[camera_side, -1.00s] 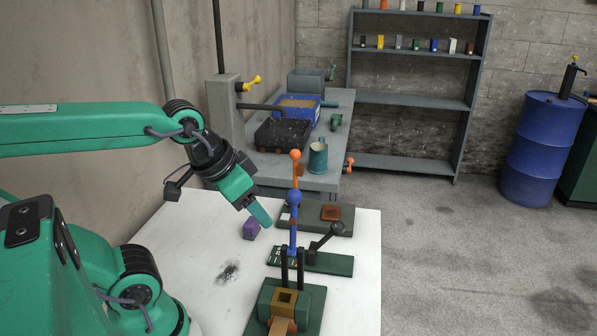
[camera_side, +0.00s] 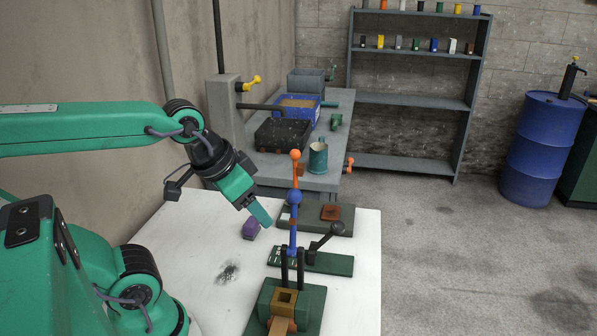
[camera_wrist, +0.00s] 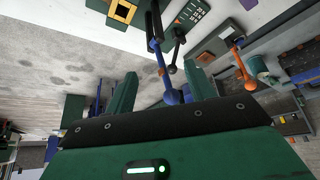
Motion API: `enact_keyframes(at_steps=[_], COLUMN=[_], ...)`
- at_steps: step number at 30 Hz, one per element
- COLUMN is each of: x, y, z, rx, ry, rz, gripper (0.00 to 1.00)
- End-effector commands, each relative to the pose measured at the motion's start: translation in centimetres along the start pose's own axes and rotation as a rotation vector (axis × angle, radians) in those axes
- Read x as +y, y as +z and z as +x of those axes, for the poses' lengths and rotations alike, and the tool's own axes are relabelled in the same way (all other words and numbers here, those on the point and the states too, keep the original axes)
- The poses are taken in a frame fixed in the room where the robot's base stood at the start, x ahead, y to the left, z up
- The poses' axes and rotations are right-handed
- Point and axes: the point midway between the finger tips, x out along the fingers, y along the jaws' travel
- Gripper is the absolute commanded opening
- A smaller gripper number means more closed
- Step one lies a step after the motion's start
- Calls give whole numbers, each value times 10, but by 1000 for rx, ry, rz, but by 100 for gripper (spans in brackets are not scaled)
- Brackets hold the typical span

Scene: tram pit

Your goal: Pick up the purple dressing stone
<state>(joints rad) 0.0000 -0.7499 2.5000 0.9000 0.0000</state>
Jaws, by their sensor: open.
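The purple dressing stone (camera_side: 251,229) lies on the white table (camera_side: 205,232) in the side view, a small block left of the green fixtures. My gripper (camera_side: 262,214) hangs close above and slightly right of it in that picture, its finger angled down to the right. I cannot tell the exact gap in depth. In the wrist view my gripper (camera_wrist: 160,92) shows two green fingers spread apart with nothing held between them.
Right of the stone stand a lever with a blue ball (camera_side: 296,198) and orange top, a black-knobbed lever (camera_side: 337,230), a plate with a brown square (camera_side: 331,212) and a green fixture (camera_side: 311,313).

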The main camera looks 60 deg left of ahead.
Motion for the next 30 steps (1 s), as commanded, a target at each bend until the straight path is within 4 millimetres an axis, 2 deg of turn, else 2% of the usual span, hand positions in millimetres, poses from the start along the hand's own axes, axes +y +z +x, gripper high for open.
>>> enact_keyframes(at_steps=[9,14,23,30], x=[0,0,0,-23], y=[0,-5,-26,-48], z=[-1,-8,-48,-44], rx=[1,2,2,-70], ry=[0,0,-1,-41], rz=[0,0,-1,-92], gripper=[55,55,55,55])
